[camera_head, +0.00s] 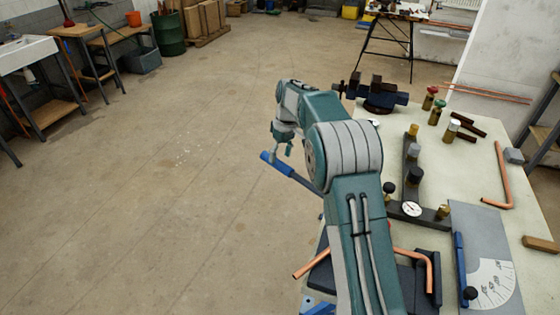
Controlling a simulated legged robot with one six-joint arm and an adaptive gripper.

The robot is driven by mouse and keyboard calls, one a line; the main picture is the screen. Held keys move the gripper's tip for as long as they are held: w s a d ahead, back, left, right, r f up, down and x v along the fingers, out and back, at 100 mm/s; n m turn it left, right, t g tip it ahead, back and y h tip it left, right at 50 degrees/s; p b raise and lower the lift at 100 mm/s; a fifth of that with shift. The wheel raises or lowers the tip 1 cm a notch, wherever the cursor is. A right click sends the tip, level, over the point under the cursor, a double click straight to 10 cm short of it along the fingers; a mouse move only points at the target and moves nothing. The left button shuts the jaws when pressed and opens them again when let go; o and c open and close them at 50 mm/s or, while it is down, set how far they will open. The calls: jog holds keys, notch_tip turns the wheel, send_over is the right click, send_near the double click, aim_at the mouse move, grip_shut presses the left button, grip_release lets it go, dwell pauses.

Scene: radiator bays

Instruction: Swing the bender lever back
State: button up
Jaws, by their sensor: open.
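A lever with a blue grip (276,163) and a grey bar sticks out to the left past the edge of the bench, below my arm. My gripper (282,152) hangs fingers down just above the blue grip in the picture and is open. Whether its fingers straddle or touch the grip is too small to tell. The bender body is mostly hidden by my arm; dark parts of it show low at the bench's left edge. A bent copper tube (412,254) passes through there, with one end (305,264) sticking out to the left.
The bench top (480,165) holds a blue vise (383,98), a pressure gauge (411,209) on a dark manifold, another copper tube (500,178) and an angle-scale plate (470,220) at the right. The floor (170,210) to the left is clear.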

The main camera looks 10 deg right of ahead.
notch_tip(320, 180, up, 9)
jog(key=w+d, duration=0.1)
jog(key=d, duration=0.1)
jog(key=shift+r, duration=0.2)
jog(key=shift+w, duration=0.1)
jog(key=s+r+m+t+h, duration=0.1)
jog(key=s+r+m+t, duration=0.1)
jog(key=s+r, duration=0.55)
jog(key=s+r+m+t, duration=0.15)
jog(key=s+r, duration=0.35)
jog(key=s, duration=0.6)
jog(key=s+d+f+m+t, duration=0.1)
jog(key=s+f, duration=0.3)
jog(key=s, duration=0.6)
jog(key=s+d+f+m+t, duration=0.1)
jog(key=s+f+m+t, duration=0.1)
jog(key=s, duration=0.9)
jog(key=shift+s+f+h, duration=0.25)
jog(key=shift+f+h, duration=0.15)
jog(key=shift+f, duration=0.5)
